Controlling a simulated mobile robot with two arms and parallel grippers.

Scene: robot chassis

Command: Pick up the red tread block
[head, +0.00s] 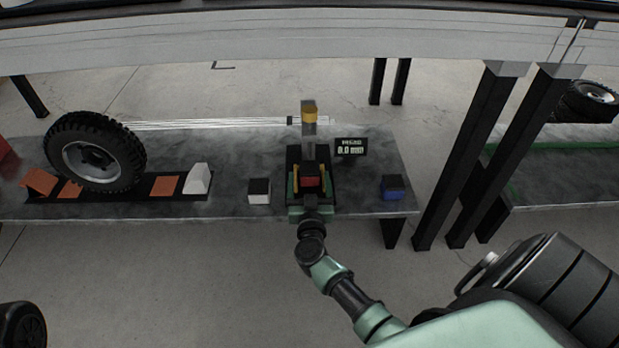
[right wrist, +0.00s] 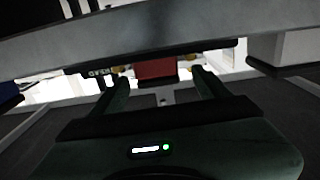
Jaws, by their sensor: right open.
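The red tread block (head: 311,182) sits in a dark stand with yellow parts on either side, near the middle of the grey table. My right gripper (head: 310,190) reaches over the table's front edge to this stand, with its fingers open around or just in front of the block; I cannot tell which. In the right wrist view, the red block (right wrist: 156,68) shows between and beyond the fingertips of the open gripper (right wrist: 160,82). No contact can be made out. My left gripper is not in view.
A white block with a dark top (head: 259,191) stands left of the stand, a blue block (head: 393,188) right of it. A small display (head: 351,147) is behind. Dark posts (head: 470,150) rise at right.

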